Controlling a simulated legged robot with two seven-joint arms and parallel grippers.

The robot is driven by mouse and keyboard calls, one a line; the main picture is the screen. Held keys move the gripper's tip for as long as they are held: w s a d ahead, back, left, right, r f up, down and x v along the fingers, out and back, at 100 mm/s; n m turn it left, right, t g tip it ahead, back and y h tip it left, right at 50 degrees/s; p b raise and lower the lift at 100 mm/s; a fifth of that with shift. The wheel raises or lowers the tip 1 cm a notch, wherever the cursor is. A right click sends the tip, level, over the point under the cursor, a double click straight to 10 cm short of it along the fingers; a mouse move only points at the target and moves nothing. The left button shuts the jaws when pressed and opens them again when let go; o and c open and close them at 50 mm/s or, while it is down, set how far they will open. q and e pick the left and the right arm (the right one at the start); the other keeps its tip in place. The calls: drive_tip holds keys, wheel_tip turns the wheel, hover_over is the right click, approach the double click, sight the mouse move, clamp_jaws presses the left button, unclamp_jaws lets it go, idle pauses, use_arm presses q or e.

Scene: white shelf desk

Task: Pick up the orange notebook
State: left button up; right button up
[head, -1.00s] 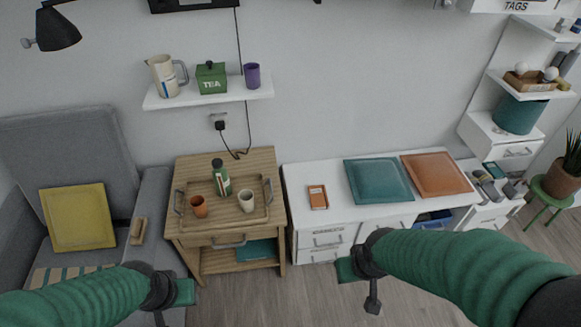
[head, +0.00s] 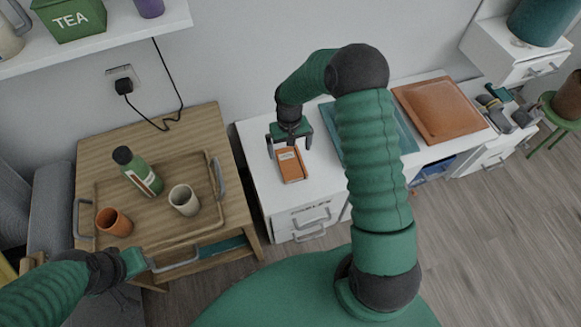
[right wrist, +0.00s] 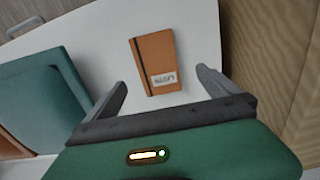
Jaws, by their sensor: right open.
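The orange notebook (head: 291,166) lies flat on the white desk (head: 262,178), near its left end. It has a dark band and a pale label. In the right wrist view the notebook (right wrist: 157,62) lies ahead of and between the two open fingers. My right gripper (head: 290,146) is open and empty above the notebook's far end, and it also shows in the right wrist view (right wrist: 163,84). My left gripper (head: 144,262) is at the lower left, in front of the wooden table, well away from the notebook. I cannot tell its jaw state.
A teal cushion-like pad (head: 409,141) and an orange one (head: 440,108) lie right of the notebook. The wooden table (head: 100,156) on the left holds a tray with a green bottle (head: 138,172), an orange cup (head: 113,222) and a cream cup (head: 184,200).

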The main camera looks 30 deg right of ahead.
sight(291, 162)
drive_tip(key=f+b, duration=0.1)
drive_tip(key=f, duration=0.2)
drive_tip(key=f+b, duration=0.1)
drive_tip(key=f, duration=0.2)
drive_tip(key=d+f+b, duration=0.1)
drive_tip(key=f, duration=0.2)
drive_tip(key=shift+w+f, duration=0.15)
drive_tip(key=shift+f, duration=0.1)
drive_tip(key=shift+a+r, duration=0.1)
drive_tip(key=shift+r, duration=0.05)
drive_tip(key=shift+c, duration=0.8)
drive_tip(key=c, duration=1.4)
